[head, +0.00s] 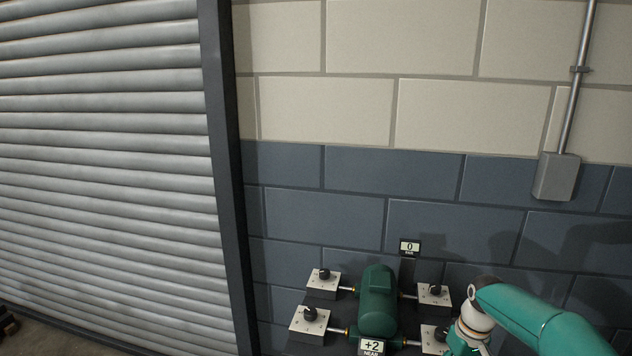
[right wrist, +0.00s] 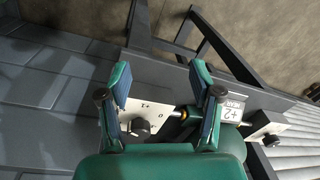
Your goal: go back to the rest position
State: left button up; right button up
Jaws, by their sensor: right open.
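The green casing (head: 378,302) is a rounded motor-like body on a stand in the head view. Rods link it to pale plates with black knobs on both sides: upper left (head: 322,290), lower left (head: 300,326), upper right (head: 440,303) and lower right (head: 430,350). My right arm comes in from the lower right, its wrist near the lower right plate and partly covering it. In the right wrist view my right gripper (right wrist: 160,85) is open, nothing between its fingers. A plate with a black knob (right wrist: 158,125) shows beyond it. My left gripper is not in view.
A "0" sign (head: 409,247) stands behind the casing and a "+2 NEAR" sign (head: 371,347) in front. A blue and cream block wall (head: 325,215) is behind, with a grey box (head: 556,177) and conduit. A roller shutter (head: 105,170) fills the left.

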jog(key=s+a+f+y, duration=0.1)
jog(key=s+a+f, duration=0.35)
jog(key=f, duration=0.35)
jog(key=s+a+f+y, duration=0.1)
jog(key=s+a+f, duration=0.3)
jog(key=a+f, duration=0.25)
jog(key=s+a+f+m, duration=0.2)
jog(key=s+a+f, duration=0.1)
jog(key=s, duration=0.7)
jog(key=s+a+f+m, duration=0.2)
jog(key=s+a+f, duration=0.1)
jog(key=s, duration=0.7)
jog(key=shift+s+a+f+y, duration=0.15)
jog(key=shift+a+f+y, duration=0.25)
jog(key=shift+f, duration=0.25)
